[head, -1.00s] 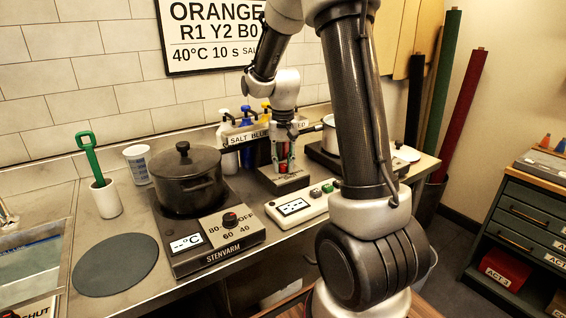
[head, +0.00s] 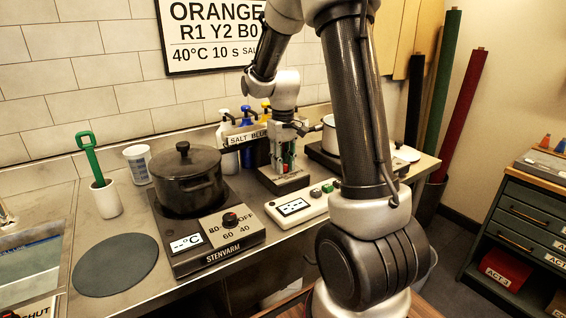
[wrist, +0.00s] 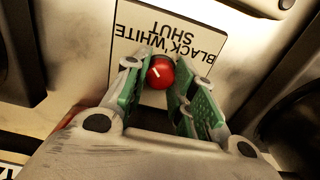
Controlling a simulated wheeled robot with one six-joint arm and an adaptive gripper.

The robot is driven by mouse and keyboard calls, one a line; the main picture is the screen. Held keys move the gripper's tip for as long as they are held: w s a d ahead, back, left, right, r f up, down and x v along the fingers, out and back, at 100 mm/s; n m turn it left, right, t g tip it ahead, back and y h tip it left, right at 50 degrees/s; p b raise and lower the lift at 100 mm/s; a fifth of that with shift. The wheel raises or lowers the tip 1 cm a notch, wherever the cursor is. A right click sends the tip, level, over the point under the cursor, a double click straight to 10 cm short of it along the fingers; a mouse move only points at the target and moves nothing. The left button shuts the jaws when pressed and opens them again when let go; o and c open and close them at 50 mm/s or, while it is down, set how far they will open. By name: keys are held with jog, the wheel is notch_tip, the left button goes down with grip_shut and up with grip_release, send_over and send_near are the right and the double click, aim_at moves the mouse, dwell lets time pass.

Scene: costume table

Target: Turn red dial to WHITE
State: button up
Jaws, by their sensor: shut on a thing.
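The red dial (wrist: 161,72), a round knob with a white pointer line, sits on a pale label plate (wrist: 128,40) in the wrist view. The plate reads BLACK, WHITE and SHUT, upside down in this view. The pointer lies toward the left side of the knob; I cannot tell exactly which word it meets. My gripper (wrist: 162,82) has its green-padded fingers closed on both sides of the dial. In the head view my gripper (head: 283,158) reaches down at the dispenser stand, and its fingers mostly hide the dial.
Pump bottles (head: 246,116) and a SALT/BLUE sign (head: 249,137) stand close by my gripper. A timer box (head: 297,206) lies just in front. A dark pot (head: 186,180) on a hot plate (head: 205,258) stands left, a white pot (head: 329,135) right.

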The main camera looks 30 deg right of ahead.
jog(key=o, duration=1.1)
jog(key=shift+c, duration=0.2)
jog(key=shift+r, duration=0.1)
notch_tip(320, 180, up, 12)
